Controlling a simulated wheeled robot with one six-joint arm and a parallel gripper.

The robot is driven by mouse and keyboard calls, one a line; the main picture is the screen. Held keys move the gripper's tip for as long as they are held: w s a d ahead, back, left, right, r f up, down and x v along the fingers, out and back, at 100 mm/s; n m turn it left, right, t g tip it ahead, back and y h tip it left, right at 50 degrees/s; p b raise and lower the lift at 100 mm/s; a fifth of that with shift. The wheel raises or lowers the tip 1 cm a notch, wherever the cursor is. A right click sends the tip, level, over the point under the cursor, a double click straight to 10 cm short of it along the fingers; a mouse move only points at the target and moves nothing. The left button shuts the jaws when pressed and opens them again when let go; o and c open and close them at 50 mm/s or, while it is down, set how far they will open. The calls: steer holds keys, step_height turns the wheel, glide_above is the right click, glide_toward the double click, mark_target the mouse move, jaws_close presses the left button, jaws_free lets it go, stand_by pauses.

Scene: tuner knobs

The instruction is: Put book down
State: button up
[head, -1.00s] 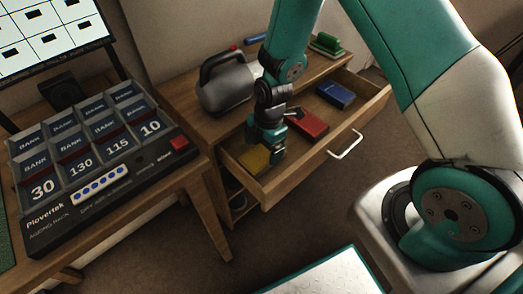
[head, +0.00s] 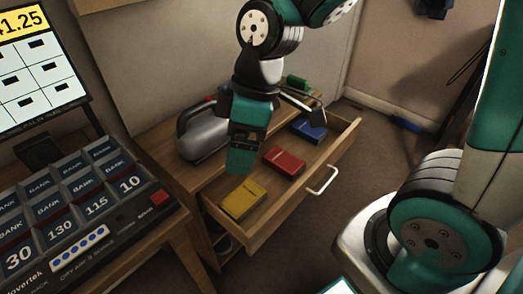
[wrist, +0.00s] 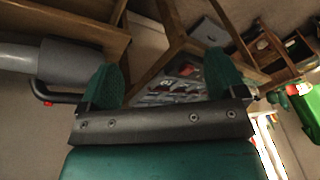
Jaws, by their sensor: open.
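A yellow book (head: 243,200), a red book (head: 284,161) and a blue book (head: 309,131) lie flat and apart in the open wooden drawer (head: 290,207) in the head view. The yellow one is nearest the left end, the red in the middle, the blue toward the far right end. My gripper (head: 241,160) shows above the drawer, up and left of the red book, holding nothing. In the wrist view my gripper (wrist: 163,82) has its two teal fingers wide apart with nothing between them. No book shows in the wrist view.
A green object (head: 298,83) sits behind. The drawer handle (head: 322,181) sticks out in front. A desk with a labelled key box (head: 150,218) is at left.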

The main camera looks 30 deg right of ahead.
steer(key=s+r+m, duration=0.5)
steer(key=s, duration=0.4)
steer(key=shift+a+r+y, duration=0.3)
steer(key=shift+a+r, duration=0.05)
steer(key=shift+a, duration=0.1)
steer(key=shift+w, duration=0.15)
steer(key=shift+c, duration=0.2)
